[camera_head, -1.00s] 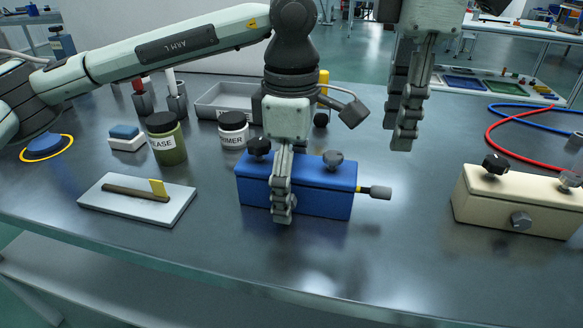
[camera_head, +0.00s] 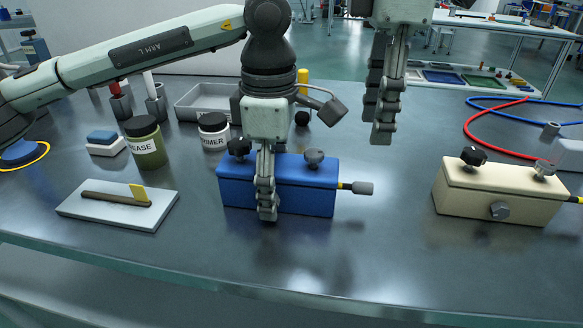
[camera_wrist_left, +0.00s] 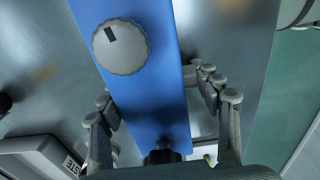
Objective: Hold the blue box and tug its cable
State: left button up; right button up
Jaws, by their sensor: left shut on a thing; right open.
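In the left wrist view the blue box (camera_wrist_left: 150,95) lies between the gripper's fingers (camera_wrist_left: 160,115), one on each side. My right gripper (camera_head: 384,135) hangs open and empty above the table, behind and to the right of the box, apart from the cable.
A cream box (camera_head: 470,200) with knobs stands at the right, with red (camera_head: 480,143) and blue (camera_head: 500,105) hoses behind it. A white board (camera_head: 100,210), labelled jars (camera_head: 145,148) and a grey tray (camera_head: 200,97) are at the left. The table front is clear.

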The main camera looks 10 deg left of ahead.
aim_at(340, 186)
jog(key=shift+m+g, duration=0.7)
jog(key=shift+g, duration=0.1)
notch_tip(340, 186, down, 10)
jog(key=shift+a+r, duration=0.1)
grip_shut()
jog(key=shift+w, duration=0.1)
dwell(1.1)
dwell(0.5)
jog(key=shift+c, duration=0.2)
grip_release()
